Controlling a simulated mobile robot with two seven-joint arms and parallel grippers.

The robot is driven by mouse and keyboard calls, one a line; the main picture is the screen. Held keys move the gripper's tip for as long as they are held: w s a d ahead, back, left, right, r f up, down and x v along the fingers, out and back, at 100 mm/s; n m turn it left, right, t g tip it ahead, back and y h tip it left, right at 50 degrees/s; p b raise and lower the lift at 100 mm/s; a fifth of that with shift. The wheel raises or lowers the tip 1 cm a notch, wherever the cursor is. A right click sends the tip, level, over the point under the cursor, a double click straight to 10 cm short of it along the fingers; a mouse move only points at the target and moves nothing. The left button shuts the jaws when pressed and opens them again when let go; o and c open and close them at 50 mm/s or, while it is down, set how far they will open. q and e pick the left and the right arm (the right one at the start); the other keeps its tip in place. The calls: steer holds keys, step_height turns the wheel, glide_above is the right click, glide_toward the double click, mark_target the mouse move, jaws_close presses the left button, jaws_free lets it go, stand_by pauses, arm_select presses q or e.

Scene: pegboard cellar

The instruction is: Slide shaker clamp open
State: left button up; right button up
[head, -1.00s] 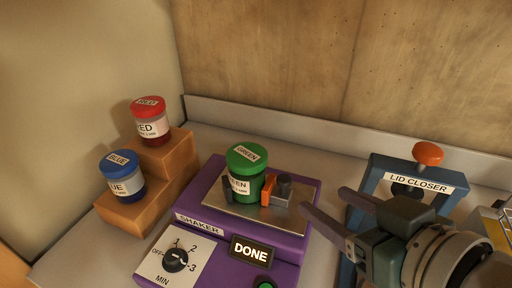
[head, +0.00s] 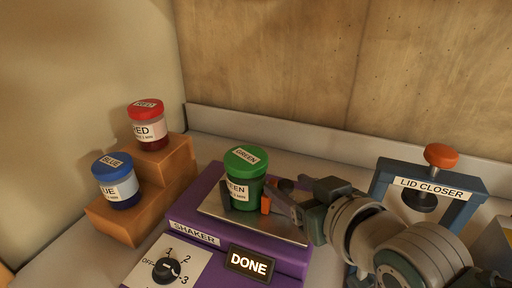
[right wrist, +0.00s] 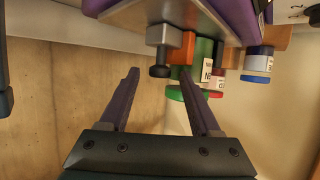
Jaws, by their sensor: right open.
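A purple shaker (head: 205,240) stands on the bench with a metal plate (head: 225,212) on top. A green-lidded jar (head: 245,170) labelled GREEN stands upright on the plate between the clamp jaws. The clamp's orange jaw (head: 266,204) is at the jar's right side; its dark knob (head: 285,185) is partly hidden by my gripper. In the right wrist view the orange jaw (right wrist: 181,52) and the knob (right wrist: 160,71) show clearly, beyond the fingertips. My right gripper (head: 283,200) is open and empty, close to the clamp; its spread fingers show in the right wrist view (right wrist: 165,92). My left gripper is not in view.
Red (head: 147,130) and blue (head: 118,185) jars stand on a wooden stepped stand (head: 165,160) at left. A blue LID CLOSER (head: 430,186) with an orange knob stands at right. The shaker's dial (head: 166,270) and lit DONE sign (head: 248,263) face the front.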

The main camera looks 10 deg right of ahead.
steer(key=shift+c, duration=0.3)
jaws_close()
stand_by(1.1)
